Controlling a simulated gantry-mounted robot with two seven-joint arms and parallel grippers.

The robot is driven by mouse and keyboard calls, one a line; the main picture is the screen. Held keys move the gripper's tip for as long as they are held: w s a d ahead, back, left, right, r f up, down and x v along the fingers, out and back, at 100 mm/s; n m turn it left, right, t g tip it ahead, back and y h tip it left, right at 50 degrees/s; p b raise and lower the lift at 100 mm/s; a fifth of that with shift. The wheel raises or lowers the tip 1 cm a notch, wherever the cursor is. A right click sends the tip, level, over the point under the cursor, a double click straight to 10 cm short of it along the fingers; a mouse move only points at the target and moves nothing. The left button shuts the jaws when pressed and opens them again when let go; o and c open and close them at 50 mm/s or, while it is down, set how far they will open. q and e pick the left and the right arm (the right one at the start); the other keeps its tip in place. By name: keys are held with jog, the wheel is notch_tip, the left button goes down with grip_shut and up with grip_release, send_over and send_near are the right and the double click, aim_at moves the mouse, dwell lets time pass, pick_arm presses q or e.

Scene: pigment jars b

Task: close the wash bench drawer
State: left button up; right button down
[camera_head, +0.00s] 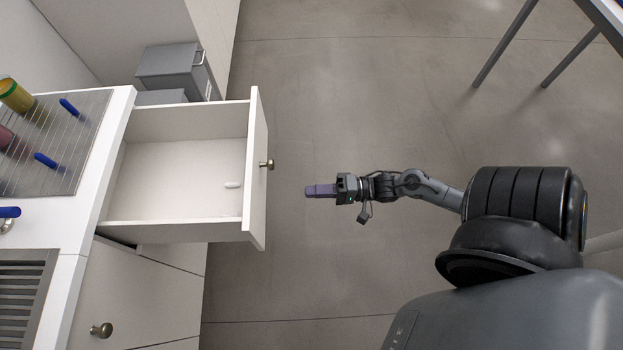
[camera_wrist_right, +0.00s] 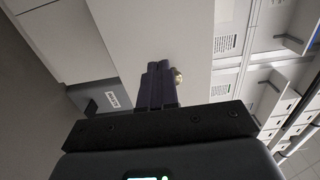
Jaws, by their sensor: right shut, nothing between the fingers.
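The wash bench drawer (camera_head: 258,205) stands pulled out from the white bench, with its inside open to view. A small white object (camera_head: 233,184) lies on its floor near the front. A round brass knob (camera_head: 268,164) sits on the drawer front. My right gripper (camera_head: 308,191) is shut and empty, apart from the drawer front, facing it from the right in the head view. In the right wrist view my shut fingers (camera_wrist_right: 158,68) point toward the drawer front (camera_wrist_right: 195,50), and the knob (camera_wrist_right: 178,76) shows beside them. My left gripper is not in view.
The bench top carries a wire rack (camera_head: 62,170) with jars and blue-handled items. Grey boxes (camera_head: 178,68) stand on the floor behind the drawer. A table (camera_head: 607,15) is at the top right. The floor between gripper and drawer is clear.

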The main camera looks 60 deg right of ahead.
aim_at(259, 194)
jog(key=b+x, duration=0.3)
jog(key=x, duration=0.8)
jog(key=shift+w+a, duration=0.25)
jog(key=shift+w, duration=0.05)
jog(key=shift+w+r, duration=0.1)
